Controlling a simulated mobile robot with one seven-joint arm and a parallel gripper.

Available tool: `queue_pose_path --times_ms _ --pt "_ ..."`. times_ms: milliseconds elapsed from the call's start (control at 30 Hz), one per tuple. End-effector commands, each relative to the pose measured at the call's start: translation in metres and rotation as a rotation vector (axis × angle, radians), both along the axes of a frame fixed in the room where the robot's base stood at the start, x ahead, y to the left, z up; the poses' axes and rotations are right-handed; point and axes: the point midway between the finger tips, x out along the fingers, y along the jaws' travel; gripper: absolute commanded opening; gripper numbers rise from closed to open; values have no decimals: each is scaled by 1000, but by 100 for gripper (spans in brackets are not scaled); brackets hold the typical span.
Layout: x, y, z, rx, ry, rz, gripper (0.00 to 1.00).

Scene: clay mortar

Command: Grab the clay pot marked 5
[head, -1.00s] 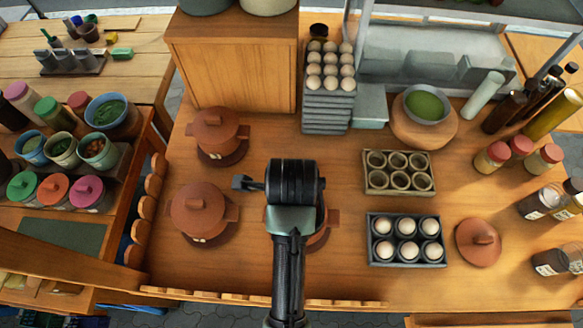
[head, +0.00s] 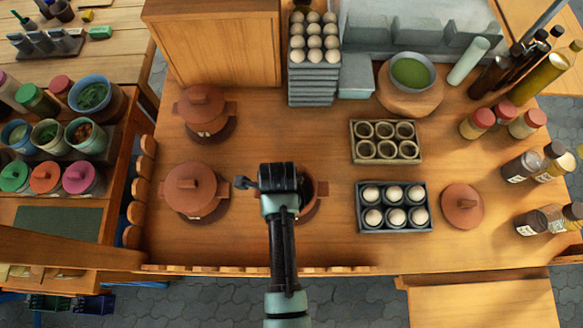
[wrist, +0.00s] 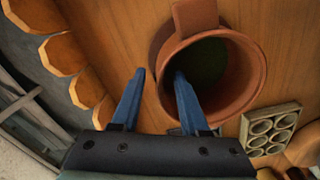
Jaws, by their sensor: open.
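An open reddish clay pot (head: 320,188) stands partly hidden behind my gripper (head: 278,180) in the head view. In the wrist view its round mouth and thick rim (wrist: 252,105) show, dark green inside, with a lug handle at the top. My gripper (wrist: 160,75) is open and empty. Its right finger overlaps the pot's mouth and its left finger is outside the pot, over the table. Two lidded clay pots, one at the back left (head: 203,108) and one at the front left (head: 192,190), carry small pale marks. No number is readable on any pot.
A loose clay lid (head: 462,206) lies at the right. A dark egg tray (head: 395,230) and a tray of empty cups (head: 388,163) stand right of the open pot. A wooden box (head: 215,45) and stacked egg trays (head: 314,88) are behind. A low rail edges the table's front.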

Motion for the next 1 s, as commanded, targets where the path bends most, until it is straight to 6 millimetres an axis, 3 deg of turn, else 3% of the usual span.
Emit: queue_pose_path --times_ms 300,567,667,833,1000 --pt "1 -1 -33 0 0 0 44" --pt "1 -1 -36 0 -1 0 44" --pt "1 -1 -36 0 -1 0 32" --pt "1 -1 -36 0 -1 0 1" --pt "1 -1 -35 0 -1 0 0"
